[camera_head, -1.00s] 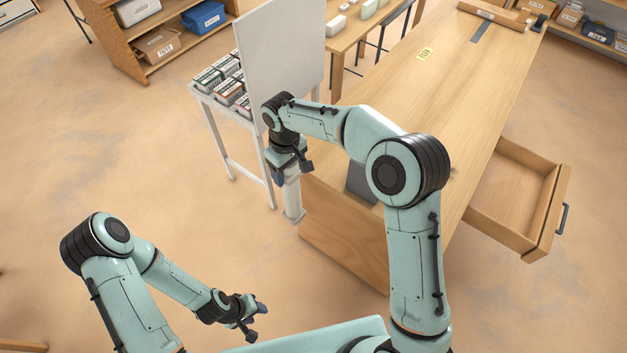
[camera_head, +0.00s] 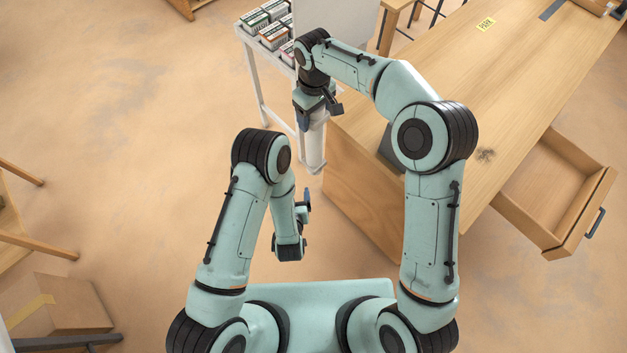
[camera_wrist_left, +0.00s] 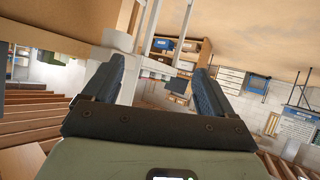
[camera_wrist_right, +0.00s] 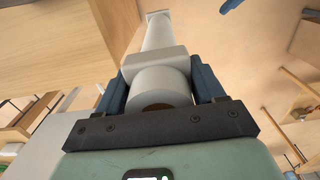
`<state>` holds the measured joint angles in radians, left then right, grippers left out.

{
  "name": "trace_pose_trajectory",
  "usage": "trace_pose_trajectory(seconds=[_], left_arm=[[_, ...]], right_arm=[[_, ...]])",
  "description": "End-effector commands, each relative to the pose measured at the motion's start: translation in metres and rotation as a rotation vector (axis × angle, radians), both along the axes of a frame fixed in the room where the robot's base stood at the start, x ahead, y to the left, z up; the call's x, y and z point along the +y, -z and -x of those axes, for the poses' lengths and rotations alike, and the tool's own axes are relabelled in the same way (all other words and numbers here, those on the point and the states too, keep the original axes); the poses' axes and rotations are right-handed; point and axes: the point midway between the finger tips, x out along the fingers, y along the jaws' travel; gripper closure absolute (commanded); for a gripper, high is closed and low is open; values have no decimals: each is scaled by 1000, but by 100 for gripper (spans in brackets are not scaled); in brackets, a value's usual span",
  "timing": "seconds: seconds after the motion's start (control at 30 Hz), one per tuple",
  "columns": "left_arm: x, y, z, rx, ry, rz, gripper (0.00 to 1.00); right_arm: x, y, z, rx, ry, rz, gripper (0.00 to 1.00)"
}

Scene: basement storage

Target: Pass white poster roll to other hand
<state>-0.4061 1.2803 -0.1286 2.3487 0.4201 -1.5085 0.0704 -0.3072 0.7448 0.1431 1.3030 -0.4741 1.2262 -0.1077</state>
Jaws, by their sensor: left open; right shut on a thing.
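The white poster roll (camera_head: 315,148) hangs upright below my right gripper (camera_head: 318,112), beside the near left corner of the wooden workbench (camera_head: 400,205). In the right wrist view, the right fingers are shut on the roll (camera_wrist_right: 157,84), whose far end runs away from the gripper past a wider collar. My left gripper (camera_head: 305,200) is lower and slightly left of the roll's lower end, apart from it. In the left wrist view, the left fingers (camera_wrist_left: 155,85) are wide apart with nothing between them. Blue finger-like shapes show at the upper right of the right wrist view.
A white side table (camera_head: 255,85) with several small boxes (camera_head: 270,28) stands behind the roll. An open drawer (camera_head: 560,190) sticks out from the bench's right side. A cardboard box (camera_head: 75,303) lies at lower left.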

Motion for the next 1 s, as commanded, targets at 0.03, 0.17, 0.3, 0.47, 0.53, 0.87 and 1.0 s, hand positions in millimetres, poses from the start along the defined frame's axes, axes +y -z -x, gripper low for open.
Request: trace_pose_trajectory(seconds=[0.03, 0.17, 0.3, 0.47, 0.53, 0.87, 1.0], left_arm=[[-14, -15, -4, -97, 32, -23, 14], [-40, -53, -8, -317, 80, -60, 14], [-58, -80, -5, -471, 116, -78, 14], [-66, -93, -6, -542, 130, -83, 14], [-67, -94, -11, -548, 131, -83, 14], [-72, -94, -69, -547, 129, -81, 14], [-75, -94, -94, -547, 130, -82, 14]], right_arm=[[0, 0, 0, -1, 0, -1, 62], [0, 0, 0, -1, 0, -1, 62], [0, 0, 0, -1, 0, -1, 62], [0, 0, 0, -1, 0, -1, 62], [0, 0, 0, -1, 0, -1, 62], [0, 0, 0, -1, 0, -1, 62], [0, 0, 0, -1, 0, -1, 62]])
